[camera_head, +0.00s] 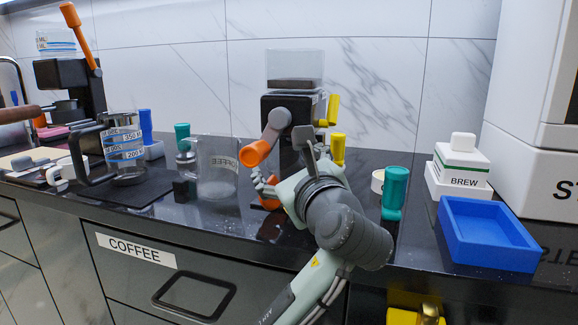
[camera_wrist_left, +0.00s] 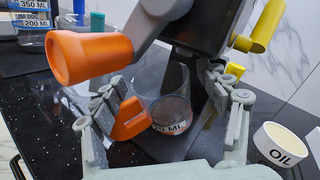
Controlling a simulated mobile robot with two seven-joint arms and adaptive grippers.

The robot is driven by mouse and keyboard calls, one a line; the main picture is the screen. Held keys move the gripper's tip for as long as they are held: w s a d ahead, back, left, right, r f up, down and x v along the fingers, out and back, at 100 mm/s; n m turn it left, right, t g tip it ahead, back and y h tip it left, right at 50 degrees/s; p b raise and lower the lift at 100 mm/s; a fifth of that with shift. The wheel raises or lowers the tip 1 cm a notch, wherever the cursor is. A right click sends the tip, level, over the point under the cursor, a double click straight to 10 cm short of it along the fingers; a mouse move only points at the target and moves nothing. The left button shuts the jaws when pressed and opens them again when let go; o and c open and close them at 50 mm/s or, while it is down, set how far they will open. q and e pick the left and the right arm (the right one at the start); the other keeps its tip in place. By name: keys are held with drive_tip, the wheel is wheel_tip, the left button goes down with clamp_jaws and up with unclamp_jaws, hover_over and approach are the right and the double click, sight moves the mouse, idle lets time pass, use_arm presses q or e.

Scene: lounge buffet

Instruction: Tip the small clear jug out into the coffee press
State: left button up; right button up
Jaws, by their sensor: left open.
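The small clear jug (camera_wrist_left: 168,98) has a volume label and seems to have an orange handle (camera_wrist_left: 130,120). It stands upright at the foot of a dark machine, between the spread fingers of my open left gripper (camera_wrist_left: 170,110). In the head view my left gripper (camera_head: 266,188) is in front of that machine, beside the low orange piece, and my arm hides most of the jug. A graduated glass vessel with a black handle (camera_head: 124,150), likely the coffee press, stands on a dark mat to the left. My right gripper is out of view.
The machine's orange lever end (camera_wrist_left: 90,58) is close above my left gripper. A clear lettered container (camera_head: 213,170) stands left of it. A green-topped item (camera_head: 395,190), a blue tray (camera_head: 490,235) and a BREW canister (camera_head: 462,160) are at right. An OIL bowl (camera_wrist_left: 280,145) is nearby.

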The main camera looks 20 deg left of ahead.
use_arm(q)
drive_tip(key=c, duration=1.4)
drive_tip(key=shift+r+p, duration=0.45)
drive_tip(key=shift+p, duration=0.55)
